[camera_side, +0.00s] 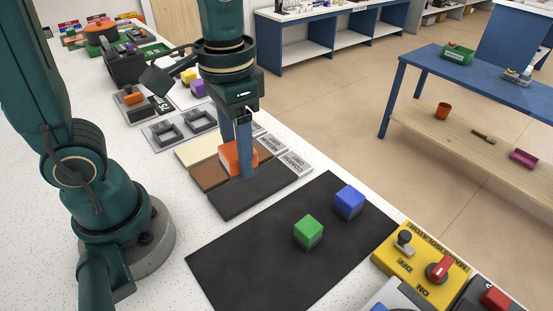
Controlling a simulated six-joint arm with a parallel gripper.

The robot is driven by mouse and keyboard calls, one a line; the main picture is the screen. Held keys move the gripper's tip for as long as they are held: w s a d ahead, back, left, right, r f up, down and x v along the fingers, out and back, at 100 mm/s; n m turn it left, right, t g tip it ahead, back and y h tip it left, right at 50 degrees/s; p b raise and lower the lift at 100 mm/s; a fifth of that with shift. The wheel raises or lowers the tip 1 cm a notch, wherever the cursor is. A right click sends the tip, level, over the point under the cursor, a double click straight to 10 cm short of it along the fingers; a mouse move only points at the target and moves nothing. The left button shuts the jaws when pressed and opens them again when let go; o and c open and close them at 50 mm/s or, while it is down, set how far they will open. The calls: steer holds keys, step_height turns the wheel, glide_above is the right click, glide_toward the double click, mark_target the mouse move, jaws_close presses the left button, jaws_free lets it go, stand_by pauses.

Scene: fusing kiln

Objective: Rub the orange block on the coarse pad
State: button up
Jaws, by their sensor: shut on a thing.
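My gripper (238,160) points down with its two blue fingers shut on the orange block (229,157). The near finger covers part of the block. The coarse pad (245,200) is the dark grey strip nearest the black mat, with a "COARSE" label at its far right end. The block is at the brown pad (207,177), close to its border with the coarse pad. I cannot tell whether its underside touches a pad.
A cream pad (191,153) lies beyond the brown one. A green block (308,232) and a blue block (349,202) stand on the black mat (250,262). A yellow switch box (416,262) is at the lower right. Grey trays (182,130) lie behind the pads.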

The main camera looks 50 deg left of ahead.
steer(key=w+a+f, duration=0.3)
steer(key=w+a, duration=0.1)
steer(key=w, duration=0.5)
steer(key=shift+f, duration=0.2)
steer(key=shift+w+a+f, duration=0.1)
steer(key=shift+f, duration=0.5)
step_height(320, 180, down, 5)
steer(key=shift+r, duration=0.15)
steer(key=shift+s, duration=4.5)
steer(key=shift+f, duration=0.55)
steer(key=shift+w, duration=0.1)
